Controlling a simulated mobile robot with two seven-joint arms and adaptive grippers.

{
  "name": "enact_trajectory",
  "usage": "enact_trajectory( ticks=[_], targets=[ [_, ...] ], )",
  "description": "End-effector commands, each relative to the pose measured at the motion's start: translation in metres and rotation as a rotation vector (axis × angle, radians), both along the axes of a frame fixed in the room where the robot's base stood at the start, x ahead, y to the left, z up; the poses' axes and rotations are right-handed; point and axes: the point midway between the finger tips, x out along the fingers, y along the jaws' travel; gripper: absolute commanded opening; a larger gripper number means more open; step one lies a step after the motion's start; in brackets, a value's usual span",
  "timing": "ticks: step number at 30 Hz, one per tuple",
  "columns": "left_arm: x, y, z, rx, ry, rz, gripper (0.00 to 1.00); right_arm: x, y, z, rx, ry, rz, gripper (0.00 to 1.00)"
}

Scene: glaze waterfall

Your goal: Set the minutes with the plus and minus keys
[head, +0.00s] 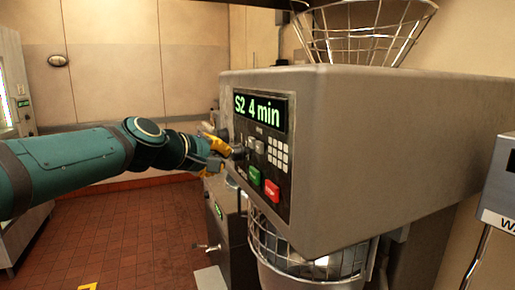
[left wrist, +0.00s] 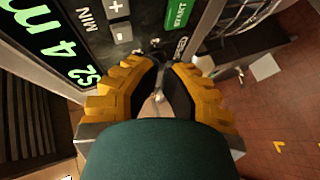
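The mixer's control panel (head: 262,150) has a lit display (head: 260,110) reading "S2 4 min". The display (left wrist: 48,45) also shows at the left of the left wrist view. Beside it, under the label MIN, are the grey plus key (left wrist: 116,9) and minus key (left wrist: 122,33). My left gripper (head: 236,150) is close to the panel's left side, below the display. In the left wrist view its yellow fingers (left wrist: 163,70) are close together near the SPEED label, apart from the plus and minus keys. Whether they touch anything is unclear. My right gripper is not in view.
A green START key (head: 254,176) and a red key (head: 271,189) sit lower on the panel, with a keypad (head: 278,153) at right. The mixer bowl and its wire guard (head: 310,255) are below. Open tiled floor (head: 125,235) lies to the left.

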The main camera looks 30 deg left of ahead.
Motion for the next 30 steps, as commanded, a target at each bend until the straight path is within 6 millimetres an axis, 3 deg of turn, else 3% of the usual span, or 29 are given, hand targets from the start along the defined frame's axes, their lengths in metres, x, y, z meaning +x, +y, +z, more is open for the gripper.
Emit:
enact_trajectory(
  ticks=[9,10,11,16,30],
  targets=[
    [0.0,0.0,0.0,0.0,0.0,0.0,0.0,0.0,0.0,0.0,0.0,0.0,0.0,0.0],
    [0.0,0.0,0.0,0.0,0.0,0.0,0.05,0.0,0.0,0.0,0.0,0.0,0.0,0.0],
    [0.0,0.0,0.0,-0.001,0.0,0.0,0.0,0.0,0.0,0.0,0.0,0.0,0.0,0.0],
    [-0.001,-0.001,0.001,-0.053,0.0,0.008,0.0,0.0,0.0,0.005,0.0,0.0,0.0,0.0],
    [-0.012,0.004,0.015,-0.69,-0.036,0.165,0.0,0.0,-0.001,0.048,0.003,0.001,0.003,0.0]
  ],
)
